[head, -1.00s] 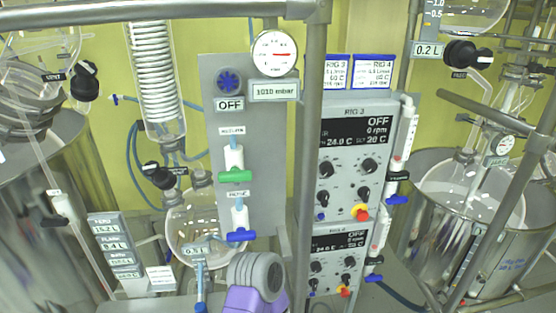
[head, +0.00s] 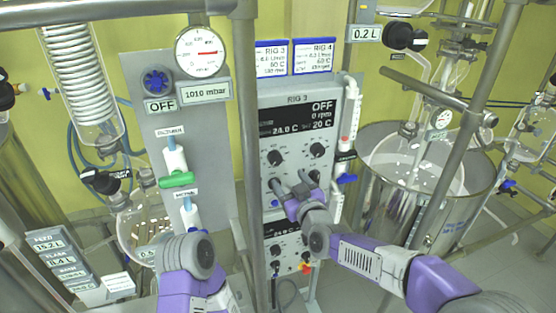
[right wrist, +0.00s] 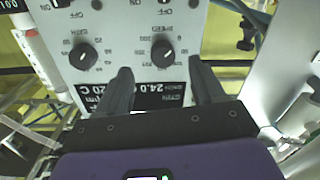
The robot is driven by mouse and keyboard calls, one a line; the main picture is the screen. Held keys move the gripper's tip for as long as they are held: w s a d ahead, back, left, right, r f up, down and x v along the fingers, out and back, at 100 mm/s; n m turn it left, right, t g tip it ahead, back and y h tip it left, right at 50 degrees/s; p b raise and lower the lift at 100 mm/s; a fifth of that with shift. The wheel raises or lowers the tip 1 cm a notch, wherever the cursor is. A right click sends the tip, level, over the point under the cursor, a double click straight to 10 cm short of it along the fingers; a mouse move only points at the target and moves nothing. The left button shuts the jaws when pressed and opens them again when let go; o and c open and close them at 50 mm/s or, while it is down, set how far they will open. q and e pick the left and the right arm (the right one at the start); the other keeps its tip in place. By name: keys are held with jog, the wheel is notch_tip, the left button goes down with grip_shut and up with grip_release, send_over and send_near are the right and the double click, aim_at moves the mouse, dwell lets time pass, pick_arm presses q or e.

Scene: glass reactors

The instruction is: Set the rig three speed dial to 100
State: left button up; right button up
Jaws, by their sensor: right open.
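The Rig 3 control panel (head: 262,180) is a grey box in the middle of the head view, its display (head: 297,119) reading OFF, 0 rpm, 24.0 C and 20 C. Below are two black dials, a left one (head: 275,158) and a right one (head: 317,150). The right wrist view sees the panel upside down; there the dial on the right (right wrist: 162,52), apparently labelled speed, lies just beyond and between my fingertips. The other dial (right wrist: 83,56) is left of them. My right gripper (head: 295,181) is open and empty, in front of the panel below the dials. My left gripper is out of view.
A metal post (head: 253,220) stands just left of the panel. A valve with a blue handle (head: 346,178) sits on its right side. A second control panel (head: 285,248) is below. A steel vessel (head: 455,215) stands at right. A pressure gauge (head: 201,53) hangs at upper left.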

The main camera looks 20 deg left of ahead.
aim_at(277, 160)
jog(key=shift+r+p+x, duration=0.3)
jog(key=shift+x, duration=1)
jog(key=shift+r+p+x, duration=0.3)
jog(key=shift+p+x, duration=0.05)
jog(key=shift+x, duration=0.95)
jog(key=shift+r+p+x, duration=0.3)
jog(key=shift+x, duration=0.95)
jog(key=shift+a, duration=0.15)
